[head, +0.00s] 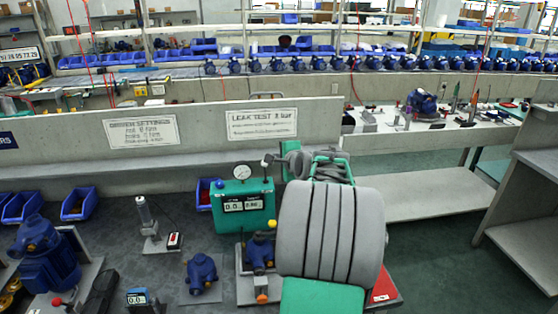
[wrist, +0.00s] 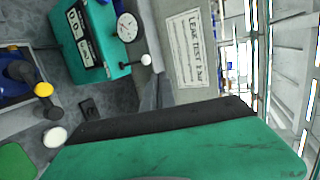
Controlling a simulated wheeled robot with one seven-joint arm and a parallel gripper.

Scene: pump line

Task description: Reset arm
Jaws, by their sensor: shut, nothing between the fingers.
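My arm (head: 333,230) rises in front of the bench in the head view, its large grey and green links covering part of the bench. My gripper (head: 283,160) is at its far end, beside the green leak tester (head: 243,204) and above the bench. In the wrist view the dark fingers (wrist: 152,94) are shut and empty, close to the tester's white knob (wrist: 146,60). A green and black surface fills the lower part of that view. I cannot tell whether the fingers touch anything.
A blue pump (head: 202,272) stands on a plate left of my arm, and another (head: 259,252) sits in a fixture beside it. A larger blue pump (head: 45,258) is at far left. A low wall (head: 195,130) with printed signs runs behind. Floor at right is clear.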

